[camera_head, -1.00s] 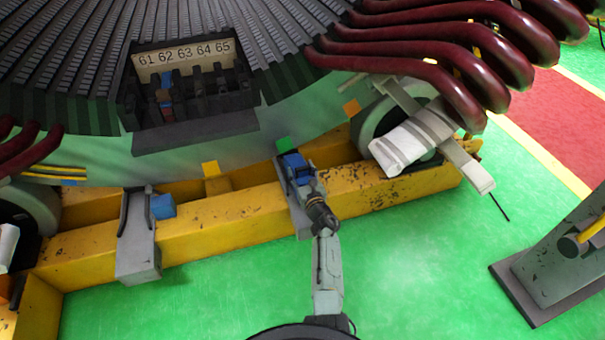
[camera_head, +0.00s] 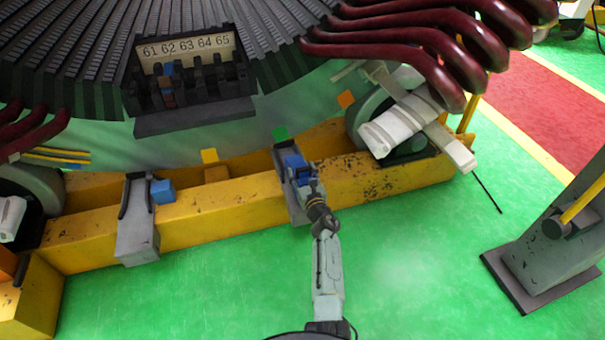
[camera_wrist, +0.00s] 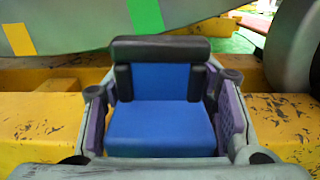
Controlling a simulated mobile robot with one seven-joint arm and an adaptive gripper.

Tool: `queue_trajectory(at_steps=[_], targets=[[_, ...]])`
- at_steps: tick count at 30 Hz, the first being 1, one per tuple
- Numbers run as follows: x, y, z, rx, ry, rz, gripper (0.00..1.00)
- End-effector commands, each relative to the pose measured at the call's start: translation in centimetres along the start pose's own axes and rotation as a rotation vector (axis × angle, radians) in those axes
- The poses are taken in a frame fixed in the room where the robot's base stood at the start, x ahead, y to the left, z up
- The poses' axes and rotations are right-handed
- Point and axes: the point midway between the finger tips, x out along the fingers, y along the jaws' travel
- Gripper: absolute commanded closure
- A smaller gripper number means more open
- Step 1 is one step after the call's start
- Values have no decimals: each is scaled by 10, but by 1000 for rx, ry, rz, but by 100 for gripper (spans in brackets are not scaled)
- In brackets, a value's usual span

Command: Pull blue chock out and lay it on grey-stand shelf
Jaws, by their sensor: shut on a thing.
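The blue chock (camera_head: 295,165) is held in my gripper (camera_head: 302,174), over a grey stand (camera_head: 294,206) at the yellow beam. In the wrist view the chock (camera_wrist: 160,130) fills the space between my gripper's two purple-padded fingers (camera_wrist: 163,112), which stand on its left and right sides. A dark bar with two short posts is at the chock's far side. I cannot tell whether the chock touches the stand below. A second grey stand (camera_head: 137,225) is at the left, with another blue block (camera_head: 163,191) beside it.
The yellow beam (camera_head: 220,215) runs across under the large stator (camera_head: 230,120). A wheel and a white wrapped part (camera_head: 400,125) are to the right. A grey post (camera_head: 555,235) stands at far right. The green floor (camera_head: 210,290) in front is clear.

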Motion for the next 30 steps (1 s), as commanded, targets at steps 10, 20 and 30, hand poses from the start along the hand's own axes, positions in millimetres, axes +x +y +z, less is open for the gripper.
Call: queue_trajectory(at_steps=[10,20,30], targets=[[0,0,1,0,-1,0,36],[0,0,0,0,0,0,24],[0,-2,14,-2,-1,-1,24]])
